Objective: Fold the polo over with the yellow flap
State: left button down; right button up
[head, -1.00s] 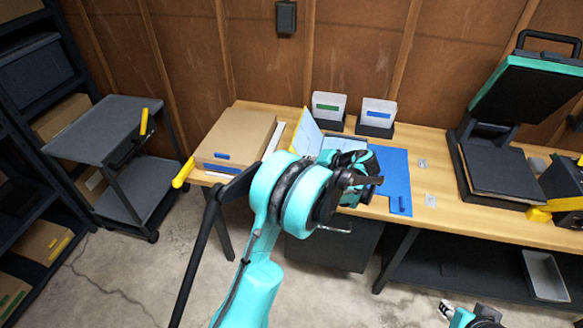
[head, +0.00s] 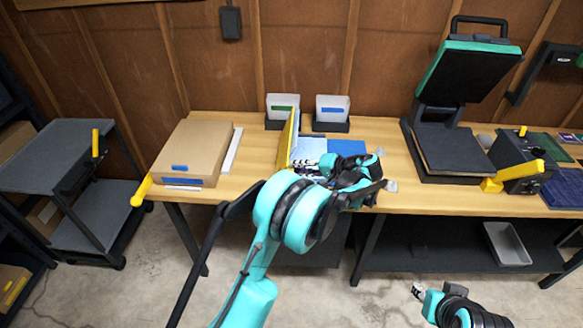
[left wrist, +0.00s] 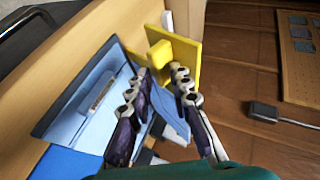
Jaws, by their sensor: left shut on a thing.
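The yellow flap (head: 287,141) stands up nearly edge-on at the left side of the folding board; it also shows in the left wrist view (left wrist: 187,58). The light blue polo (head: 312,146) lies right of it, partly hidden by my left arm. In the left wrist view the pale blue cloth (left wrist: 75,98) is beside and between my fingers. My left gripper (left wrist: 160,72) is shut on the yellow flap at its block-like tab (left wrist: 162,52). A blue panel (head: 347,147) of the board lies flat at the right. My right gripper (head: 417,289) is low, away from the table; its opening is unclear.
A cardboard box (head: 190,152) sits on the table at the left. Two bins, with a green label (head: 283,104) and a blue label (head: 332,108), stand behind the board. A heat press (head: 455,115) stands at the right. A grey cart (head: 52,158) is left of the table.

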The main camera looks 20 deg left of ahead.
pick_arm(q)
jog(key=shift+s+f+g, duration=0.15)
jog(key=shift+f, duration=0.45)
jog(key=shift+s+f+g, duration=0.1)
jog(key=shift+f+g, duration=0.05)
jog(key=shift+f, duration=0.45)
jog(key=c, duration=1.6)
grip_release()
jog(key=o, duration=0.4)
jog(key=shift+w+a+f, duration=0.1)
jog(key=shift+a+f, duration=0.15)
jog(key=shift+a, duration=0.4)
jog(key=shift+d+r, duration=0.2)
jog(key=shift+d, duration=0.15)
jog(key=shift+c, duration=1.2)
jog(key=shift+d+r, duration=0.15)
jog(key=shift+d, duration=0.35)
jog(key=shift+c, duration=0.5)
jog(key=v, duration=1.1)
